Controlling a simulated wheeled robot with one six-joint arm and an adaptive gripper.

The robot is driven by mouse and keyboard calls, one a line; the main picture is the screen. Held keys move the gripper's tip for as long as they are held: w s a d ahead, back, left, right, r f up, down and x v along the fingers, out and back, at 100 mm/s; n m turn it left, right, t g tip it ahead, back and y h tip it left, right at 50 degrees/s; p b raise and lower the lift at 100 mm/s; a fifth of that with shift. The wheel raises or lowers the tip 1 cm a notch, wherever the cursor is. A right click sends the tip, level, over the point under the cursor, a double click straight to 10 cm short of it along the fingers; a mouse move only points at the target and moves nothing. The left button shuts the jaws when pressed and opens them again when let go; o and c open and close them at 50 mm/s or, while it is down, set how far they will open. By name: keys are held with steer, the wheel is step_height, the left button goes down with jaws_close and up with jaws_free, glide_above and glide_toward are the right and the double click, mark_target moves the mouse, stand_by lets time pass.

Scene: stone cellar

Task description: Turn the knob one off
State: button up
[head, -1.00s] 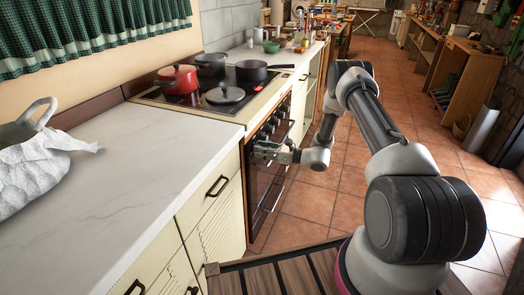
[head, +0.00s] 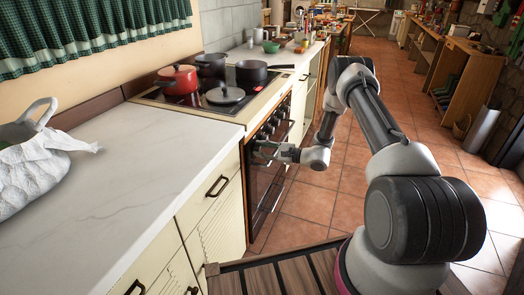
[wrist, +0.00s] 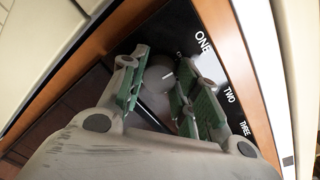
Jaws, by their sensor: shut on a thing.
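The knob one (wrist: 158,78) is a round grey knob on the black control panel, beside the white label ONE (wrist: 203,42). A short pale line shows on its face. My gripper (wrist: 163,82) has its green-padded fingers on both sides of the knob and is shut on it. The fingers hide part of the knob. In the head view, my gripper (head: 262,150) is at the near end of the stove front (head: 262,185). The knob there is too small and covered to make out.
Labels TWO (wrist: 229,96) and THREE (wrist: 245,128) run along the panel; their knobs are mostly hidden. A red pot (head: 178,78), a dark pan (head: 251,73) and a lid (head: 225,95) are on the cooktop.

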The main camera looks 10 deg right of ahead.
stand_by(0.4)
steer(key=o, duration=1)
steer(key=v, duration=1.2)
